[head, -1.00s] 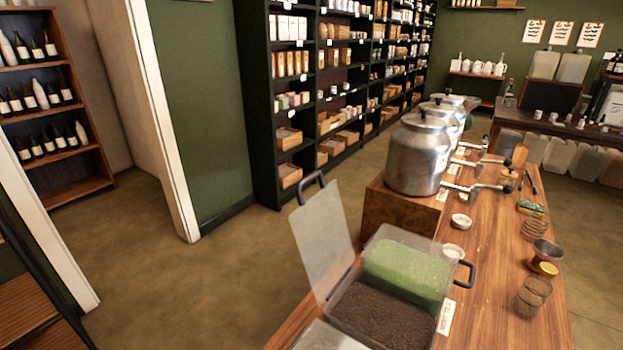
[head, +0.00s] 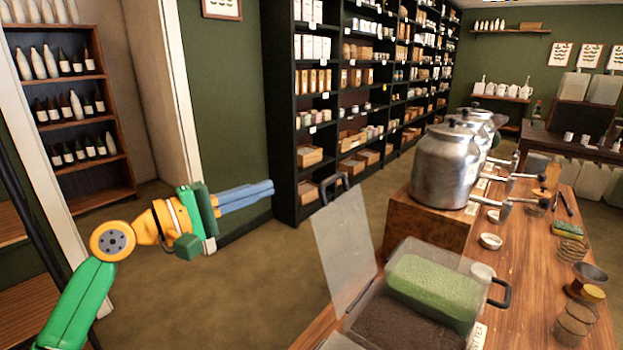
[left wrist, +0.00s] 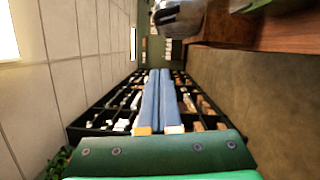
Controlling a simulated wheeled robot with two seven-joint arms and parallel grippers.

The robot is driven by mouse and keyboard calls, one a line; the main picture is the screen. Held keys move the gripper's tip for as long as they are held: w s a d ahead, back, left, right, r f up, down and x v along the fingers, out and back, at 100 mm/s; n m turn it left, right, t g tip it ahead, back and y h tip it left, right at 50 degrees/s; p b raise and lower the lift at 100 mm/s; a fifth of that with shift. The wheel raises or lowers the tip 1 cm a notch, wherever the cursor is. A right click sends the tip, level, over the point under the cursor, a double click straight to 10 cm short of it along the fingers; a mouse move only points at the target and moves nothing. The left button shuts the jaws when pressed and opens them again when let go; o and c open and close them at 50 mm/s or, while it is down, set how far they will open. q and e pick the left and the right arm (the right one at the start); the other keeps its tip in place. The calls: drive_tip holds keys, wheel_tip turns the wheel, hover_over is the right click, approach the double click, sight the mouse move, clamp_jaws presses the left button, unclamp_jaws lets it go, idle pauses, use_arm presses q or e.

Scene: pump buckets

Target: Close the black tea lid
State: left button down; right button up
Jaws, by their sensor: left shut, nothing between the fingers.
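The black tea lid (head: 343,243) is a clear panel with a dark handle (head: 334,187) at its top. It stands raised and tilted at the left side of a clear tea bin (head: 357,318) on the wooden counter. Dark tea (head: 395,325) shows in the near part of the bin, and a green block of tea (head: 432,290) lies behind it. My left gripper (head: 272,187) is shut and empty, held in the air left of the lid and apart from it. Its blue fingers lie together in the left wrist view (left wrist: 161,72). My right gripper is not in view.
Metal urns (head: 445,168) with taps stand on a wooden box (head: 425,222) behind the bin. Small bowls, glasses and a sponge (head: 567,229) lie along the counter. Tall shelves (head: 282,110) stand at the back. The floor (head: 240,290) left of the counter is clear.

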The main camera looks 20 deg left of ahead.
use_arm(q)
drive_tip(key=w+d+p, duration=0.5)
drive_tip(key=d+p, duration=0.1)
drive_tip(key=d, duration=0.2)
drive_tip(key=shift+r, duration=0.45)
drive_tip(key=shift+w, duration=0.15)
